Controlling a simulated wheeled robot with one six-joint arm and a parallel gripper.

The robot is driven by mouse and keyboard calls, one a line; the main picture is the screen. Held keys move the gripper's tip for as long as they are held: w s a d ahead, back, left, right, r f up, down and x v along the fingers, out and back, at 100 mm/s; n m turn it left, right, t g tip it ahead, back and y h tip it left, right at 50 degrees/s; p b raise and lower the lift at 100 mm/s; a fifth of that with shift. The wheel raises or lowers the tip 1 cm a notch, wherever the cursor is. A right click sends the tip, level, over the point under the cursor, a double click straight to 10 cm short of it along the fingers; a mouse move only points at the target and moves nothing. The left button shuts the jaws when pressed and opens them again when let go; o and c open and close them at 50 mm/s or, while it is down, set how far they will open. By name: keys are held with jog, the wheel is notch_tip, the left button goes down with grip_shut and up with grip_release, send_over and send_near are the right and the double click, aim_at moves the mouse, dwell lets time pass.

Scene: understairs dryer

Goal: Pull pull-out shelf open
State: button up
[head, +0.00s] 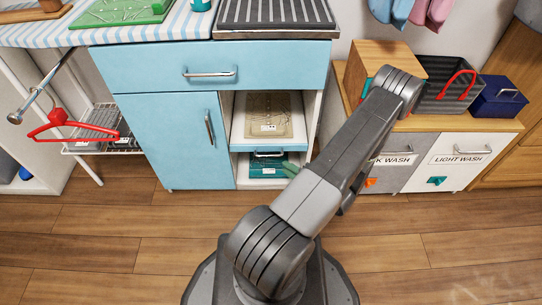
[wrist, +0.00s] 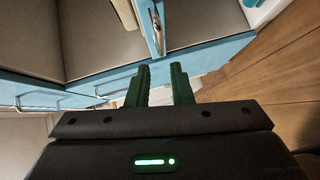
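The blue cabinet (head: 180,138) has an open bay to the right of its door. A low blue front with a metal bar handle (head: 268,154) crosses the bay; I take it for the pull-out shelf, and it looks shut. A silver bar handle (wrist: 157,28) also shows in the wrist view, ahead of my fingertips. My gripper (wrist: 160,72) is open, its two green fingers apart with nothing between them. I see no contact with the handle.
A blue drawer with a bar handle (head: 210,73) is above the bay, and a blue door handle (head: 209,128) is left of it. A beige folded item (head: 268,116) lies inside. Wash bins (head: 458,158) stand right. The wooden floor (head: 150,225) in front is clear.

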aim_at(267, 155)
jog(key=b+x, duration=0.2)
jog(key=x, duration=0.9)
jog(key=shift+r, duration=0.1)
grip_shut()
